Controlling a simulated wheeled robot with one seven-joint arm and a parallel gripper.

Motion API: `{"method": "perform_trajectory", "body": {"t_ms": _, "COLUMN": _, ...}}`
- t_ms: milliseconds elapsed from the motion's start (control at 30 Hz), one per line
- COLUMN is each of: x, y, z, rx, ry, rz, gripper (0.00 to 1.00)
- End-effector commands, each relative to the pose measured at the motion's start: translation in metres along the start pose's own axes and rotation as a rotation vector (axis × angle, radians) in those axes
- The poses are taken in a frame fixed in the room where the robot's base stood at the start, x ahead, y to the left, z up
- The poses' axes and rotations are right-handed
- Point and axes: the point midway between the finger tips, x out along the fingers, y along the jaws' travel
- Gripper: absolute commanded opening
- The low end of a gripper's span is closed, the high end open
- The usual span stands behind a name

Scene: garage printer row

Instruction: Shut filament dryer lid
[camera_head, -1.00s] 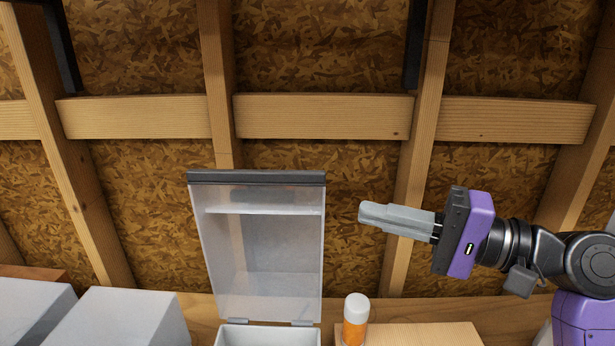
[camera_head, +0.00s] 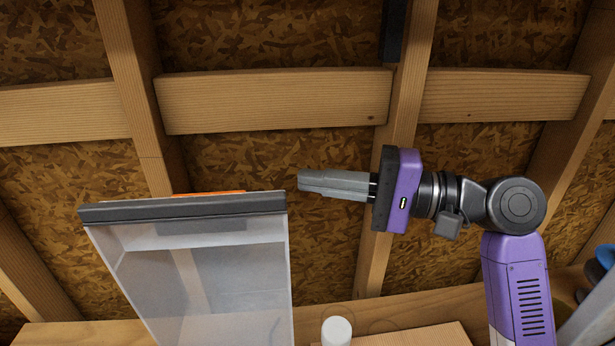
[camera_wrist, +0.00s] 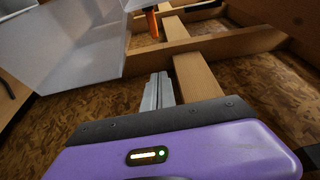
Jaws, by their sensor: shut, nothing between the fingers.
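The filament dryer's lid (camera_head: 205,280) is a clear, whitish panel with a dark grey top edge. It stands open and raised in the head view, its lower part cut off by the frame. The dryer body is out of the head view. My gripper (camera_head: 302,181) is shut and empty, just right of the lid's upper right corner, near the height of its dark edge, pointing left. No contact with the lid is clear. In the wrist view the lid (camera_wrist: 75,40) fills the upper left, and my gripper's fingers (camera_wrist: 158,80) show together beside it.
A white-capped bottle (camera_head: 336,330) stands at the bottom, right of the lid. A wooden stud wall (camera_head: 275,100) is behind. An orange thing (camera_head: 210,193) shows just behind the lid's top edge. Blue and grey items (camera_head: 600,265) are at the far right.

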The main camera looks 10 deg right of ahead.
Motion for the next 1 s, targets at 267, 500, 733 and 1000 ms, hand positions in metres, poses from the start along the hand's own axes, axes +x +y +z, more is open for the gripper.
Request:
{"method": "perform_trajectory", "body": {"t_ms": 267, "x": 0.056, "y": -0.002, "z": 0.001, "rx": 0.001, "ry": -0.004, "rz": 0.001, "gripper": 0.0}}
{"method": "perform_trajectory", "body": {"t_ms": 500, "x": 0.076, "y": -0.002, "z": 0.015, "rx": -0.001, "ry": 0.001, "rz": -0.001, "gripper": 0.0}}
{"method": "perform_trajectory", "body": {"t_ms": 733, "x": 0.069, "y": 0.0, "z": 0.035, "rx": 0.0, "ry": 0.0, "rz": 0.0, "gripper": 0.0}}
{"method": "perform_trajectory", "body": {"t_ms": 1000, "x": 0.068, "y": 0.0, "z": 0.038, "rx": 0.0, "ry": 0.0, "rz": 0.001, "gripper": 0.0}}
